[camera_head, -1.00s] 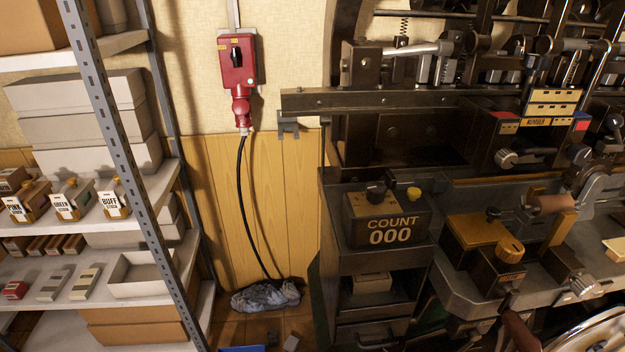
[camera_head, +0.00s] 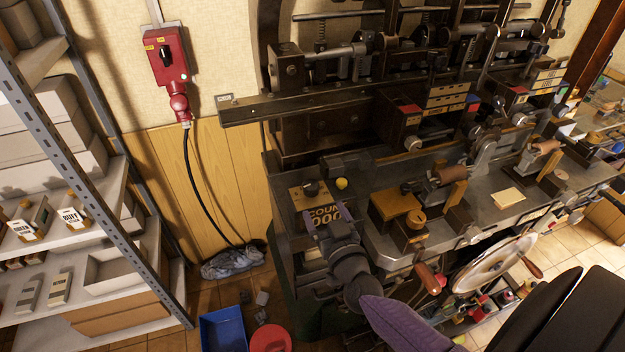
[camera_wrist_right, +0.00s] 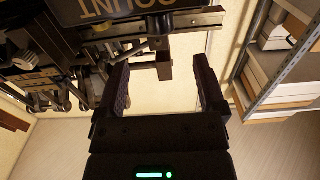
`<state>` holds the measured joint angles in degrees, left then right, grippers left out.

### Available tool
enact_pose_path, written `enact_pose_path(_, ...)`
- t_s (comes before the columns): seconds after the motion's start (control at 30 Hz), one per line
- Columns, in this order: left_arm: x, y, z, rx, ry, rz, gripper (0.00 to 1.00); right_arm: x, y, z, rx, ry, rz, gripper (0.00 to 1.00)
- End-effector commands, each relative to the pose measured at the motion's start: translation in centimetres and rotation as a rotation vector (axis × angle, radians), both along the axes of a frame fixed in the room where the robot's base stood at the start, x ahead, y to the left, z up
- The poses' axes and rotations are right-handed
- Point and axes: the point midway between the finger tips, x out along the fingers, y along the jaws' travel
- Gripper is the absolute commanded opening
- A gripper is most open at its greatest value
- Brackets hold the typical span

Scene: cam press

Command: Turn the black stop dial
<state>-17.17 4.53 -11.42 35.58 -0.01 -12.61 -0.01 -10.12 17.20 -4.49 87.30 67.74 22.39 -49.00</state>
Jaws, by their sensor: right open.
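A black rotary dial (camera_head: 165,53) sits on a red switch box (camera_head: 170,65) on the wall. Another black knob (camera_head: 311,188) stands on top of the counter box (camera_head: 298,203), beside a yellow knob (camera_head: 341,183). I cannot tell from lettering which is the stop dial. My right gripper (camera_head: 328,219) is in front of the counter box and partly hides its "COUNT 000" face. In the right wrist view the gripper (camera_wrist_right: 164,88) is open, with nothing between its fingers; the counter box (camera_wrist_right: 100,10) shows upside down at the top. My left gripper is out of view.
A metal shelf (camera_head: 110,190) with boxes stands at the left. The dark press (camera_head: 330,135) fills the middle and right, with a long bar (camera_head: 300,107) jutting left. A blue bin (camera_head: 222,330) and a red round item (camera_head: 270,338) are on the floor. A black cable hangs below the switch box.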

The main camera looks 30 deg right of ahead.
Motion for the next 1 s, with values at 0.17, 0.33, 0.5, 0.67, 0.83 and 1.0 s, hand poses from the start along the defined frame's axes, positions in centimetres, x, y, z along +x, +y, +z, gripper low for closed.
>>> enact_pose_path(0.17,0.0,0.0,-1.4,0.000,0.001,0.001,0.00,4.4,-1.1,-0.4,-0.001,-0.002,0.001,0.89)
enact_pose_path(0.33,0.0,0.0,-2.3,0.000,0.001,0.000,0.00,7.0,-1.7,-0.5,-0.002,0.001,0.002,0.89)
enact_pose_path(0.5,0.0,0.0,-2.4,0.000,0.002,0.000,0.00,7.8,-1.9,-0.3,0.000,0.003,0.002,0.89)
enact_pose_path(0.67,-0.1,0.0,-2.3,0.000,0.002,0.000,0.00,7.8,-1.9,-0.3,0.000,0.003,0.002,0.89)
enact_pose_path(0.83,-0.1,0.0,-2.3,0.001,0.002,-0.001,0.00,7.8,-1.8,-0.3,0.000,0.004,0.003,0.59)
enact_pose_path(1.0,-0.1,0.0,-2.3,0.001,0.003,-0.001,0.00,7.8,-1.8,-0.3,0.000,0.004,0.003,0.23)
